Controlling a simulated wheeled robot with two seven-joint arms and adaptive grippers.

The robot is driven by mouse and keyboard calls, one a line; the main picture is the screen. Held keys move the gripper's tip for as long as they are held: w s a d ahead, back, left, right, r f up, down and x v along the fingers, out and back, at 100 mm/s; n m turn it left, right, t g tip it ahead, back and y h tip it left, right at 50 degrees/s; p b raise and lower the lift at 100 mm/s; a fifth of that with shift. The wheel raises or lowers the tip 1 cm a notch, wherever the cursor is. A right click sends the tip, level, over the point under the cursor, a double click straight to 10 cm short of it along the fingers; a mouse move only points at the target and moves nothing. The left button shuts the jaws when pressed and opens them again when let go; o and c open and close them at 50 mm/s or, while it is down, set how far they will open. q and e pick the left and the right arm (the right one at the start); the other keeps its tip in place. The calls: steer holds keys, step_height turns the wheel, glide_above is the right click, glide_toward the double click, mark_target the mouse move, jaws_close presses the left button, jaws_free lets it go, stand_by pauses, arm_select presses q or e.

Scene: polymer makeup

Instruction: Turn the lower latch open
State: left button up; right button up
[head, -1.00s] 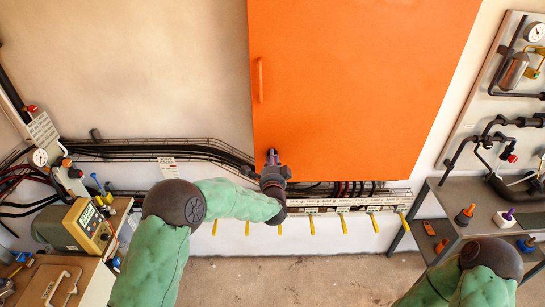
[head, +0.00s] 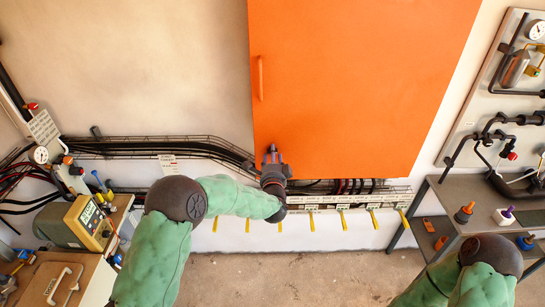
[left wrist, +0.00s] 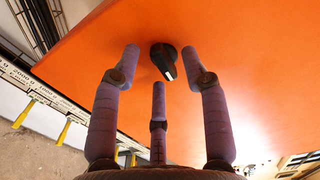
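The lower latch (left wrist: 163,60) is a black knob with a white mark on the orange cabinet door, seen in the left wrist view. In the head view it is hidden behind my left gripper (head: 272,157), which is at the door's lower left corner. In the left wrist view my left gripper (left wrist: 160,62) is open, with purple-grey fingers spread on both sides of the latch and a third finger below it. I see no clear contact with the latch. My right gripper is out of view; only part of my right arm shows at the lower right of the head view.
The orange cabinet door (head: 345,80) has a vertical handle (head: 260,79) on its left side. A cable tray (head: 150,147) runs along the wall. Yellow levers (head: 343,219) hang below the cabinet. A grey shelf (head: 450,205) stands right. The floor below is clear.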

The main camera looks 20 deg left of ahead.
arm_select(q)
steer(key=shift+s, duration=0.1)
steer(key=v, duration=1.2)
steer(key=s+d+f+n+g+h+b, duration=0.1)
steer(key=s+f+n+g+h+b, duration=0.15)
steer(key=f, duration=0.85)
steer(key=s+d+f+n+g+h+b, duration=0.15)
steer(key=f+b, duration=0.25)
steer(key=f, duration=0.6)
steer(key=s+d+f+n+g+h+b, duration=0.1)
steer(key=s+f+n+g+b, duration=0.2)
steer(key=f, duration=0.8)
steer(key=s+d+f+n+g+h+b, duration=0.1)
steer(key=s+f+n+g+b, duration=0.3)
steer(key=s+f, duration=0.7)
steer(key=s+d+f+n+g+h+b, duration=0.2)
steer(key=s+f+n+g+b, duration=0.3)
steer(key=s+f, duration=0.7)
steer(key=shift+s+d+f+n+g+h, duration=0.3)
steer(key=shift+d+f+n+g+h, duration=0.15)
steer(key=shift+n, duration=0.25)
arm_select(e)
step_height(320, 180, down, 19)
arm_select(q)
steer(key=shift+a, duration=0.15)
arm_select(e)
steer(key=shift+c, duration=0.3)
